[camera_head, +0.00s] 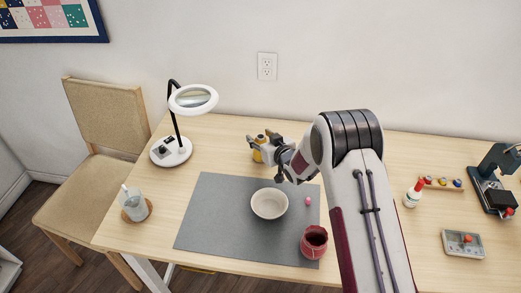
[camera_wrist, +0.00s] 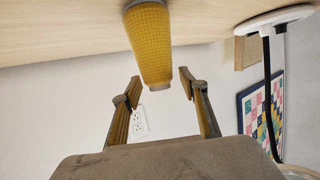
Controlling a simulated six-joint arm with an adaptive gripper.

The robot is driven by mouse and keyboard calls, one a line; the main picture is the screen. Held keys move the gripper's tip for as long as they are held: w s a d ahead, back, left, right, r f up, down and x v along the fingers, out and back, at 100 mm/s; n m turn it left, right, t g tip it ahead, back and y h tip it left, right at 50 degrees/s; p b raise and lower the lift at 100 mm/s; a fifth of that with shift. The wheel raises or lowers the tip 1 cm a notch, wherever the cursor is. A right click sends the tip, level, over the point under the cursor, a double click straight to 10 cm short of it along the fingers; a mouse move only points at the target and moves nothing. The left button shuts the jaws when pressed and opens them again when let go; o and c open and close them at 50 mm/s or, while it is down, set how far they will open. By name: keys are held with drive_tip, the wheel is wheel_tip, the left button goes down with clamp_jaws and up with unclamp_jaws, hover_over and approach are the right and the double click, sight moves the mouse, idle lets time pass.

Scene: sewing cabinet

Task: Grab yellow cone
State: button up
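The yellow cone (camera_wrist: 152,42) is a spool of yellow thread with a pale tip. It stands on the table, which appears at the top of the wrist view. In the head view the cone (camera_head: 258,155) is at the back of the table, partly hidden by my gripper (camera_head: 261,138). In the wrist view my gripper (camera_wrist: 161,82) is open, its fingertips apart on either side of the cone's narrow tip. No finger clearly touches the cone.
A magnifier lamp (camera_head: 172,152) stands to the left. A grey mat (camera_head: 215,215) holds a cream bowl (camera_head: 269,203), a pink item (camera_head: 308,201) and a red cup (camera_head: 314,241). A glue bottle (camera_head: 413,194) stands right of my arm. The wall is close behind.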

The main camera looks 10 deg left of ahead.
clamp_jaws()
drive_tip(key=shift+r, duration=0.2)
wheel_tip(320, 180, up, 10)
drive_tip(key=shift+f, duration=0.2)
idle(0.4)
idle(0.5)
